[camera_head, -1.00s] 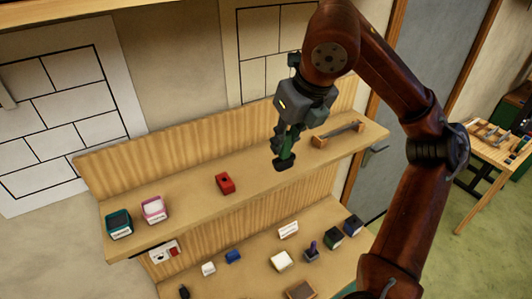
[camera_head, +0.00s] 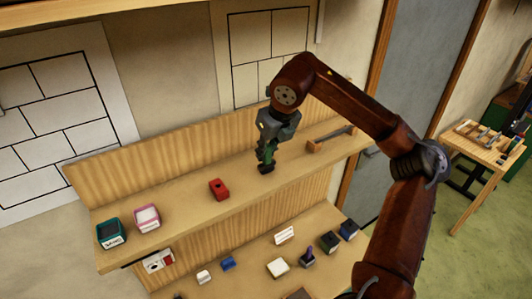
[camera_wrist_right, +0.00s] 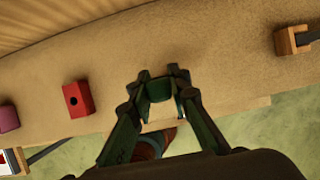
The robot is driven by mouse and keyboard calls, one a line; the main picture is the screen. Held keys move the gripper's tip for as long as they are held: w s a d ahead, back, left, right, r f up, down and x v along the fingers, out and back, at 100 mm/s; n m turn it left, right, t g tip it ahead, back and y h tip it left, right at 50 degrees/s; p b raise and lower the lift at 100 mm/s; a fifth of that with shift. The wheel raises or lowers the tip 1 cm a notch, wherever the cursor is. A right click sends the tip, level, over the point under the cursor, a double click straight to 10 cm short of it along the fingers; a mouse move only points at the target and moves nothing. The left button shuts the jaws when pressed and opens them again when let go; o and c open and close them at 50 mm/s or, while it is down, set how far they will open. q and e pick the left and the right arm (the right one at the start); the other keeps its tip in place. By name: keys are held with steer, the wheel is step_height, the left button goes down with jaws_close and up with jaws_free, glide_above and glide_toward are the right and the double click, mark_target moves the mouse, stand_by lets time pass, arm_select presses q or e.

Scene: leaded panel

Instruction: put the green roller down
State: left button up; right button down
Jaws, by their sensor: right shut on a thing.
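My right gripper (camera_head: 266,166) points down at the upper shelf, between the red block and the wooden holder. It is shut on the green roller (camera_wrist_right: 159,90), which shows between its fingertips in the wrist view. The fingers hide much of the roller. I cannot tell whether the roller touches the shelf. The upper shelf (camera_head: 185,200) is bare around the gripper. My left gripper is not in view.
A red block (camera_head: 219,189) with a hole stands left of the gripper. A wooden holder with a dark bar (camera_head: 331,138) lies to the right. Pink (camera_head: 147,217) and teal (camera_head: 110,233) containers stand at the shelf's left end. Several small items lie on the lower shelf.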

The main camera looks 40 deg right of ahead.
steer(key=shift+s+f, duration=0.2)
steer(key=shift+f, duration=0.25)
steer(key=shift+w+f, duration=0.1)
steer(key=c, duration=1.8)
jaws_free()
steer(key=shift+r, duration=0.2)
steer(key=v, duration=1.2)
steer(key=shift+f, duration=0.1)
